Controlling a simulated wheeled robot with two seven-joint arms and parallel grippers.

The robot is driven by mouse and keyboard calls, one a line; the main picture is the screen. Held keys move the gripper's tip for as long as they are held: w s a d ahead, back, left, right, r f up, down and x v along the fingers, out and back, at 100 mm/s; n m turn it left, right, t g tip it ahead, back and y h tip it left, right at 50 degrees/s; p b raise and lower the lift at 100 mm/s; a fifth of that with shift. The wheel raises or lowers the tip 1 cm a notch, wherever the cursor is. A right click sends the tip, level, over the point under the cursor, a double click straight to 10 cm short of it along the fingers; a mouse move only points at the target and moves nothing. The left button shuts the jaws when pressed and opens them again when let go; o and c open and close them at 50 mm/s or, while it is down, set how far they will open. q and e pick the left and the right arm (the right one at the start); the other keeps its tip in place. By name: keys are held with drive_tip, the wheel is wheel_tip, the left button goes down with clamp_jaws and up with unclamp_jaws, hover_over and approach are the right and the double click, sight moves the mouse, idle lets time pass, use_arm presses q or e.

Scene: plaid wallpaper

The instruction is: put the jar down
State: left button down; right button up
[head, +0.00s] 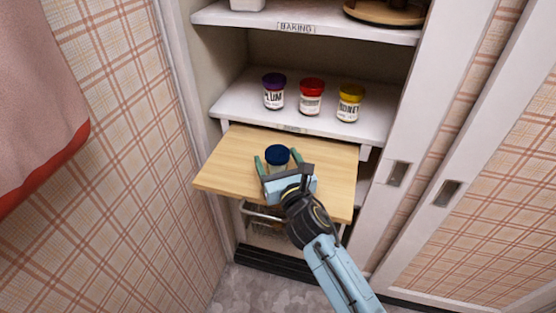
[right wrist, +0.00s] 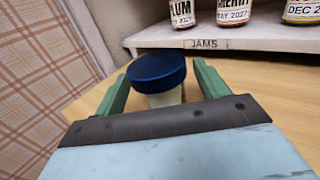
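A jar with a dark blue lid (head: 277,154) is upright over the pull-out wooden board (head: 232,165) and appears to stand on it. Its lid fills the middle of the right wrist view (right wrist: 157,72), with a pale body below. My right gripper (head: 278,160) reaches in from the front, its green fingers on either side of the jar. Gaps show between the fingers and the jar, so the gripper looks open. The jar's base is hidden behind the gripper in both views. My left gripper is not in view.
Behind the board is a white shelf (head: 236,108) labelled JAMS, holding jars with purple (head: 274,91), red (head: 311,97) and yellow (head: 349,103) lids. A wire basket (head: 262,222) is below the board. Board space is clear left and right of the jar.

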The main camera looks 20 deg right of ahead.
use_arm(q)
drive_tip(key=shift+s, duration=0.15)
use_arm(e)
drive_tip(key=shift+r, duration=0.2)
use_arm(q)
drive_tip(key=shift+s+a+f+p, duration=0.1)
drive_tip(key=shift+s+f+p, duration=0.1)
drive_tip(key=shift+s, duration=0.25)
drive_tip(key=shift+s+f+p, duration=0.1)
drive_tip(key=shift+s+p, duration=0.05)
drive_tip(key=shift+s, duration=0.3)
use_arm(e)
drive_tip(key=s, duration=1.2)
drive_tip(key=shift+d, duration=0.35)
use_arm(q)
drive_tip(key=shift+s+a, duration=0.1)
use_arm(e)
drive_tip(key=shift+f, duration=0.1)
